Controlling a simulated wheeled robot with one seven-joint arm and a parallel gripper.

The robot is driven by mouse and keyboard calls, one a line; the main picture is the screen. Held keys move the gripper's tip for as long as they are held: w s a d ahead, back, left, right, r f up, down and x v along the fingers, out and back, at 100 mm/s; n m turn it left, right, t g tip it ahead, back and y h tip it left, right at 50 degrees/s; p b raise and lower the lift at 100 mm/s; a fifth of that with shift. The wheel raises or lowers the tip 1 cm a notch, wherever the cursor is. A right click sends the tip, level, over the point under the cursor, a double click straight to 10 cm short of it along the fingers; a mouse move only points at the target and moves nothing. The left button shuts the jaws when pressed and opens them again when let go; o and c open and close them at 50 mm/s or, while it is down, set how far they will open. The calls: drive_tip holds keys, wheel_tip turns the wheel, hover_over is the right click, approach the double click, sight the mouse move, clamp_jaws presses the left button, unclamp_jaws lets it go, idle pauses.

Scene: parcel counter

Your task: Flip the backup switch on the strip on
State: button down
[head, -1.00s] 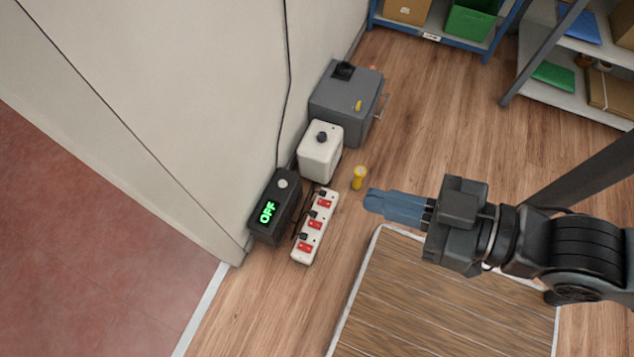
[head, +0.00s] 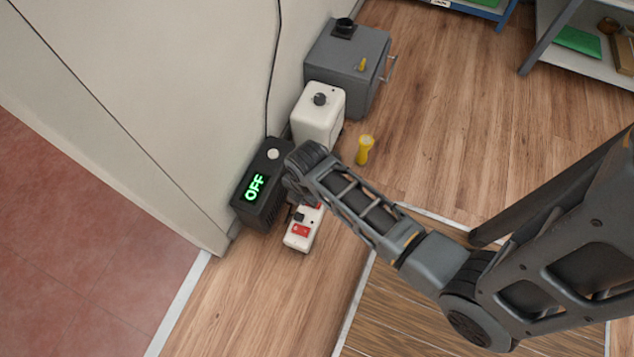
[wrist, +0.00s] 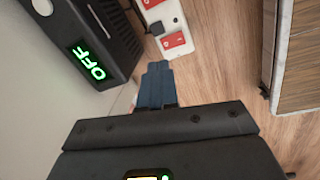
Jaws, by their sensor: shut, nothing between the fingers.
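The white power strip (head: 296,243) lies on the floor with red switches. Its near red switch (head: 300,231) shows in the head view, and my arm covers much of the rest. The wrist view shows the strip (wrist: 161,15) with a near red switch (wrist: 173,40) and part of another above it. A black box (head: 243,212) beside the strip has a green display reading OFF; the display also shows in the wrist view (wrist: 89,60). My gripper (wrist: 157,68) is shut and empty, its blue fingertips close to the strip's near end. Contact cannot be told. In the head view my arm hides the fingers.
A white box (head: 318,115) with a black knob and a grey cabinet (head: 345,65) stand along the wall behind. A yellow torch-like object (head: 365,150) stands on the floor to their right. A raised wooden platform (wrist: 305,50) lies to the right. Floor before the strip is clear.

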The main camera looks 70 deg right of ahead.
drive_tip(key=w+d+f+n+g+b, duration=0.1)
drive_tip(key=d+f+n+g+b, duration=0.1)
drive_tip(key=d, duration=0.5)
drive_tip(key=shift+f+n+g+y+b, duration=0.3)
drive_tip(key=shift+f+n, duration=0.2)
drive_tip(key=shift+f, duration=0.1)
drive_tip(key=f+b, duration=0.2)
drive_tip(key=f, duration=0.2)
drive_tip(key=s+f+b, duration=0.1)
drive_tip(key=f+b, duration=0.2)
drive_tip(key=f, duration=0.2)
drive_tip(key=f+b, duration=0.3)
drive_tip(key=f, duration=0.2)
drive_tip(key=shift+s, duration=0.35)
